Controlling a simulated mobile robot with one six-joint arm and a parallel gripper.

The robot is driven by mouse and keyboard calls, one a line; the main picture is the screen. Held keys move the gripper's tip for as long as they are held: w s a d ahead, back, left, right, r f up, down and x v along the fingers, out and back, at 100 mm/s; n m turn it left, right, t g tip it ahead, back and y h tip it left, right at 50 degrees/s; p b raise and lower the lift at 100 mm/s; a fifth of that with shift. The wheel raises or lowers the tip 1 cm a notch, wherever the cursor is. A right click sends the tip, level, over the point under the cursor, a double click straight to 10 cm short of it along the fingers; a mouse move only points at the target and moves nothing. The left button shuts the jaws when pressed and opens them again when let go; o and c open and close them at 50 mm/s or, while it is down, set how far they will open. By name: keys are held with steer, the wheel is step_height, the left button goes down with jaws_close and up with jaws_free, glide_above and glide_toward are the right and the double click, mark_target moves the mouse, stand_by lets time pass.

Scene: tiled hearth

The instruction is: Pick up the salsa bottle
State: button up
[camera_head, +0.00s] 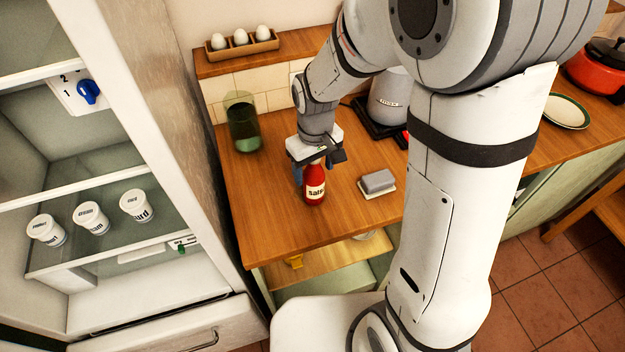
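The salsa bottle (315,188) is red with a pale label and stands upright on the wooden counter (262,215). My gripper (313,160) is directly above and behind it, pointing down at the bottle's top. The bottle's cap is partly hidden by the gripper. A blue part shows just left of the bottle, below the gripper. The fingers are too small and too hidden to tell whether they are open or touching the bottle.
A butter dish or grey block on a light plate (377,186) lies right of the bottle. A green glass jar (242,122) stands at the back left. A grey kettle (391,98) is behind right. The open fridge (150,130) is at left. The counter's front left is clear.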

jaws_close()
stand_by(0.5)
steer(key=shift+r, duration=0.15)
